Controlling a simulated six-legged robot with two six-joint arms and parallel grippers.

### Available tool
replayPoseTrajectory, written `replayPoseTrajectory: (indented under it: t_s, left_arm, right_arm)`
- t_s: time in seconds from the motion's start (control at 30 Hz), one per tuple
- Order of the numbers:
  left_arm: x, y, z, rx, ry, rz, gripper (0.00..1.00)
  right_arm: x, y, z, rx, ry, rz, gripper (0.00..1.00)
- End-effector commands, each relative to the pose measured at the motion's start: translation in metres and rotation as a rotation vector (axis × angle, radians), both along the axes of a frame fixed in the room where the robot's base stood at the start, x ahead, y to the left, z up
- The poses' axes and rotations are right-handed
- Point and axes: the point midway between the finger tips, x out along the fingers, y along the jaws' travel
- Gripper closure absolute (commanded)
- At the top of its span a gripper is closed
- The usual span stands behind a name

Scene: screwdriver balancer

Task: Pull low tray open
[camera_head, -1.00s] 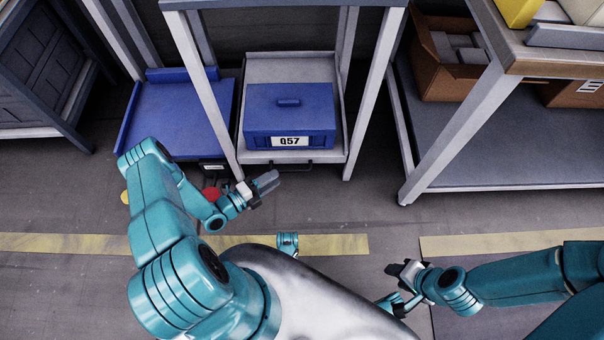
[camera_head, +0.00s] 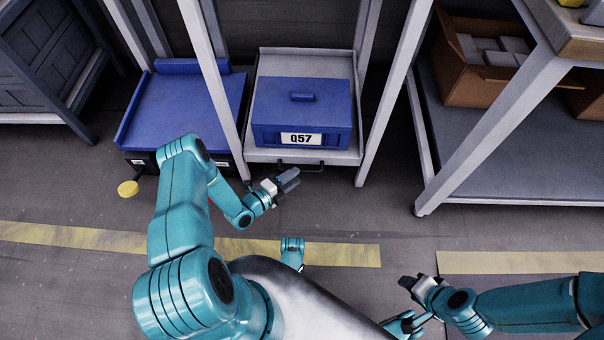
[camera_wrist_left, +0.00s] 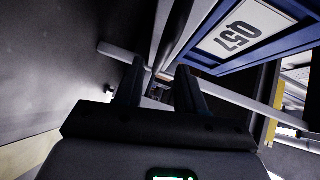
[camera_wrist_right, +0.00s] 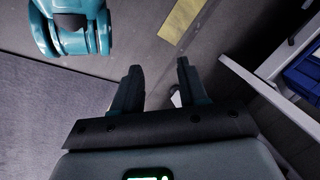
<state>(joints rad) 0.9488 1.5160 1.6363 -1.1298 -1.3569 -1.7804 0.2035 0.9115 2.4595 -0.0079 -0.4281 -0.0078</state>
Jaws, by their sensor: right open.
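The low grey tray (camera_head: 262,155) sits under the bench between its white legs. It carries a blue lidded box (camera_head: 302,113) labelled Q57, also in the left wrist view (camera_wrist_left: 205,62). A dark bar handle (camera_head: 300,167) is on the tray's front edge. My left gripper (camera_head: 290,181) is in front of the tray, just below the handle in the head view. Its fingers are apart in the left wrist view (camera_wrist_left: 158,85), and I cannot tell whether they touch the handle. My right gripper (camera_head: 403,281) is open and empty above the floor, away from the tray.
A blue low platform (camera_head: 180,110) stands left of the tray, and a yellow disc (camera_head: 128,188) is near it. A bench leg (camera_head: 215,90) rises between them. On the right are another bench (camera_head: 470,150) and a cardboard box (camera_head: 470,75).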

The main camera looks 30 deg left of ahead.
Motion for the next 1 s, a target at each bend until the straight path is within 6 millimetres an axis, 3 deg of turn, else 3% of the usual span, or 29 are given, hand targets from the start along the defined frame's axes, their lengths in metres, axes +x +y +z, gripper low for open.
replayPoseTrajectory:
  t_s: [0.1,0.23,0.6,0.63,0.73,1.0]
  left_arm:
    - [0.022,-0.006,-0.006,0.001,-0.002,-0.003,0.61]
    - [0.037,-0.009,-0.008,0.002,-0.001,-0.001,0.61]
    - [0.044,-0.010,-0.006,0.000,0.000,0.001,0.61]
    - [0.044,-0.010,-0.006,0.000,0.000,0.001,0.65]
    - [0.044,-0.010,-0.006,0.000,0.000,0.001,0.97]
    - [0.042,-0.012,-0.006,0.000,0.001,0.000,1.00]
  right_arm:
    - [0.007,-0.001,-0.012,-0.004,-0.023,-0.003,0.57]
    - [0.011,-0.002,-0.017,-0.008,-0.038,-0.005,0.57]
    - [0.014,-0.003,-0.017,-0.009,-0.047,-0.006,0.57]
    - [0.014,-0.003,-0.017,-0.009,-0.047,-0.006,0.57]
    - [0.014,-0.003,-0.017,-0.009,-0.046,-0.006,0.57]
    - [0.013,-0.003,-0.016,-0.008,-0.044,-0.005,0.57]
